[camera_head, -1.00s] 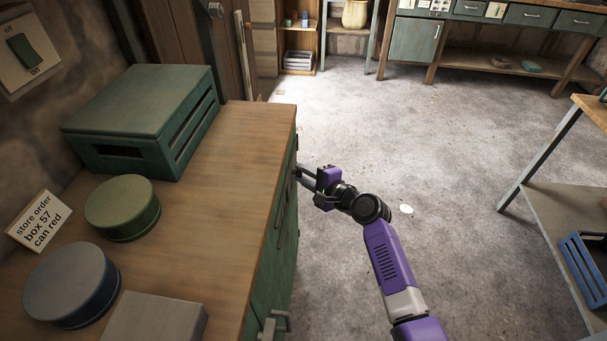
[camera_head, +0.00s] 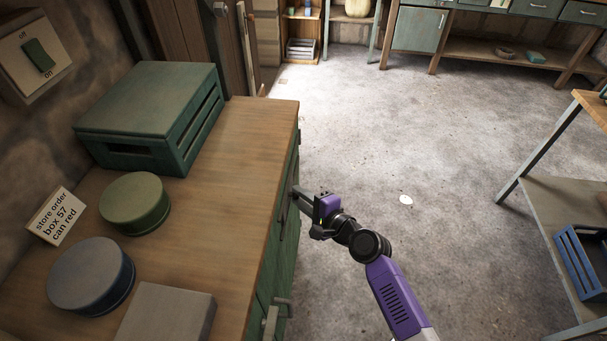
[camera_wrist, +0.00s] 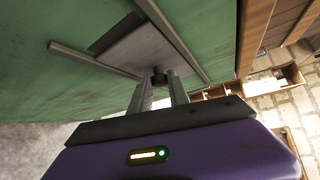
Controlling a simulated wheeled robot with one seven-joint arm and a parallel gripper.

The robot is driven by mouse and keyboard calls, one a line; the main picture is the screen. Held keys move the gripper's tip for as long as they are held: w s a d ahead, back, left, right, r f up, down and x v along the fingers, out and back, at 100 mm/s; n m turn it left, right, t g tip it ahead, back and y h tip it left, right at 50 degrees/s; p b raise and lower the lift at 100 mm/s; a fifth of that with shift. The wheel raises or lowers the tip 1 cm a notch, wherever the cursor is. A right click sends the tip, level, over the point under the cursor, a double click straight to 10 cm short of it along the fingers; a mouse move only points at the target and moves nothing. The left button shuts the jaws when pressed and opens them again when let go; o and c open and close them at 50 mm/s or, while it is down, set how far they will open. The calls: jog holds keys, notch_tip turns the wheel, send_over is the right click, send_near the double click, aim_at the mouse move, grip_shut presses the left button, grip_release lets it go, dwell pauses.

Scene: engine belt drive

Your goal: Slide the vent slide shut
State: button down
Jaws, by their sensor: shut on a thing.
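The vent slide (camera_wrist: 148,50) is a flat grey plate between two rails on the green cabinet's side face. A dark strip of the vent opening (camera_wrist: 116,33) shows beside the plate in the wrist view, so the plate does not cover all of it. My gripper (camera_wrist: 158,82) is shut on the slide's small dark knob (camera_wrist: 157,76), with one finger on each side. In the head view my gripper (camera_head: 301,200) is against the cabinet's right side, below the worktop edge. The slide is mostly hidden there.
The wooden worktop (camera_head: 225,190) holds a green crate (camera_head: 150,115), round tins (camera_head: 135,203) and a sign (camera_head: 56,216). A cabinet handle (camera_head: 272,318) sticks out nearer me. Open floor (camera_head: 390,130) lies to the right, with a shelf table (camera_head: 560,205) beyond.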

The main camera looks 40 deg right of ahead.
jog(key=shift+s+a, duration=1)
jog(key=shift+a, duration=0.3)
jog(key=shift+f, duration=0.1)
jog(key=c, duration=1.2)
grip_release()
jog(key=shift+a, duration=0.1)
jog(key=shift+c, duration=0.2)
jog(key=shift+s, duration=0.1)
send_near(288, 200)
jog(key=shift+s, duration=1.15)
